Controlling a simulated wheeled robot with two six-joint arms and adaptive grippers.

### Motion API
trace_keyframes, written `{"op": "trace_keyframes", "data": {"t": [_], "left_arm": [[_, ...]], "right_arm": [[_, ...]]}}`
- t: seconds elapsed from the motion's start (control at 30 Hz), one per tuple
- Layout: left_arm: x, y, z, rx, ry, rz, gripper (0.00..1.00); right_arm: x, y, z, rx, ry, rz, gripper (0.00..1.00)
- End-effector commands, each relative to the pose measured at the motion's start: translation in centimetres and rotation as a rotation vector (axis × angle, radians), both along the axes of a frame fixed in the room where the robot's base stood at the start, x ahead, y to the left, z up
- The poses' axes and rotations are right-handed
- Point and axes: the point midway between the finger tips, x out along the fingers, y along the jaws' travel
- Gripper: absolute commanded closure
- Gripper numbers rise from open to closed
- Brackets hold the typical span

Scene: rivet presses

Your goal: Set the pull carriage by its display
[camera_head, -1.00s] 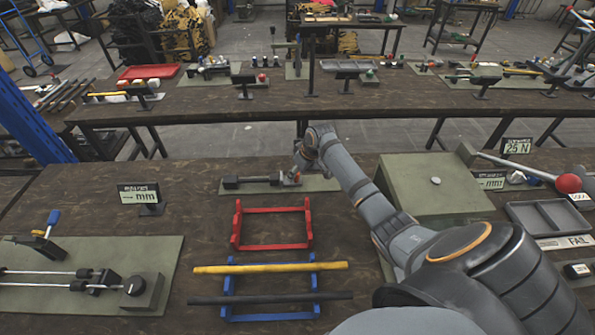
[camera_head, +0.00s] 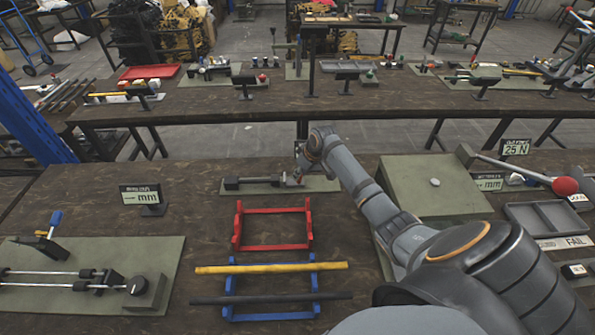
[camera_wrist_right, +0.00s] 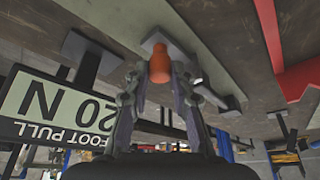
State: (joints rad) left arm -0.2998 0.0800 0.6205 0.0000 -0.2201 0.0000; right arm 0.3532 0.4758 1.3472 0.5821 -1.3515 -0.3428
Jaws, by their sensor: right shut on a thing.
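My right gripper (camera_head: 298,177) reaches down at the small pull fixture (camera_head: 262,181) at the back middle of the near bench. In the right wrist view the gripper (camera_wrist_right: 158,82) is shut around an orange-red knob (camera_wrist_right: 160,66) on a grey block. The rest of the carriage is mostly hidden by my gripper. A display (camera_wrist_right: 48,108), seen upside down in the right wrist view, reads FOOT PULL 20 N. In the head view that display cannot be made out. My left gripper is not in view.
A red rack (camera_head: 273,245) and a blue rack (camera_head: 270,312) with a yellow rod and a dark rod stand in front of the fixture. A mm display (camera_head: 141,194) stands left, above a railed fixture (camera_head: 148,292). A green box (camera_head: 436,184) stands right.

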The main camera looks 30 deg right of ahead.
Motion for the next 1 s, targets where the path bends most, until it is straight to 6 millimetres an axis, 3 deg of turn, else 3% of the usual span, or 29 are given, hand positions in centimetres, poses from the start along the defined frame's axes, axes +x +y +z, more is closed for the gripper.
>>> {"op": "trace_keyframes", "data": {"t": [0.03, 0.27, 0.3, 0.47, 0.77, 0.87, 1.0], "left_arm": [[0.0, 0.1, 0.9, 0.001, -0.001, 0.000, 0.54], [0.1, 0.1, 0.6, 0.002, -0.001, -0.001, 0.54], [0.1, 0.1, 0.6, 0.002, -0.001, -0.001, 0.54], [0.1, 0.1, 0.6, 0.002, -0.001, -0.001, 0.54], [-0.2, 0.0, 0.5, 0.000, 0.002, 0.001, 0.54], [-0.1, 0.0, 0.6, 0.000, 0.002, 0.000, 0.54], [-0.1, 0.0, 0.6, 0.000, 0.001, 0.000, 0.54]], "right_arm": [[-0.3, -0.5, 0.5, -0.003, 0.005, -0.002, 1.00], [-0.3, -0.5, 0.1, -0.002, 0.002, 0.001, 1.00], [-0.3, -0.5, 0.1, -0.002, 0.001, 0.001, 0.74], [-0.3, -0.5, 0.1, -0.001, 0.001, 0.000, 0.54], [-0.4, -0.5, 0.2, -0.002, 0.001, -0.001, 0.54], [-0.7, -0.8, 1.2, -0.004, 0.000, -0.001, 0.54], [-1.9, -1.1, 4.1, -0.008, -0.001, 0.000, 0.54]]}}
